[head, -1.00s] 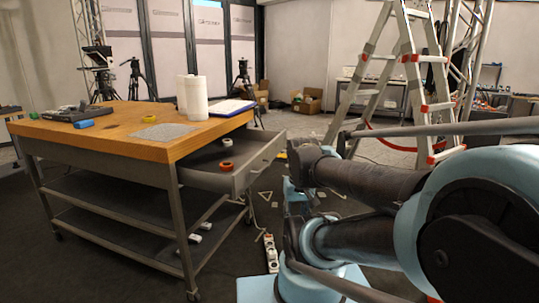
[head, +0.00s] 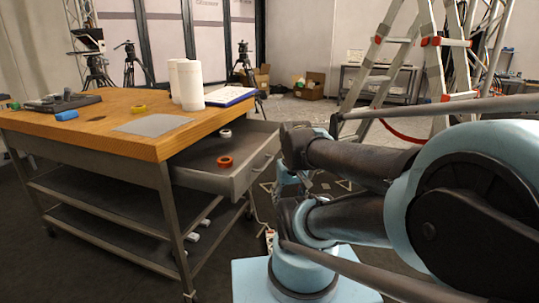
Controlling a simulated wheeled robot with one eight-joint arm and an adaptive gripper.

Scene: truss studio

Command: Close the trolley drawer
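The trolley (head: 100,141) has a wooden top and a dark metal frame with lower shelves. Its grey drawer (head: 234,181) is pulled out on the right side, below the top. The drawer front, with its handle (head: 262,162), faces right. An orange tape roll (head: 225,161) and a white roll (head: 225,133) lie inside the drawer. My arm spans the right half of the picture, and its nearer links stand just right of the drawer front. I cannot make out my gripper's fingers; touching or apart from the drawer cannot be told.
On the top are white paper rolls (head: 189,86), a clipboard (head: 230,95), a grey plate (head: 153,125), a yellow tape roll (head: 138,109) and a blue object (head: 67,115). A ladder (head: 432,60) stands behind my arm. A power strip (head: 270,241) lies on the floor right of the trolley.

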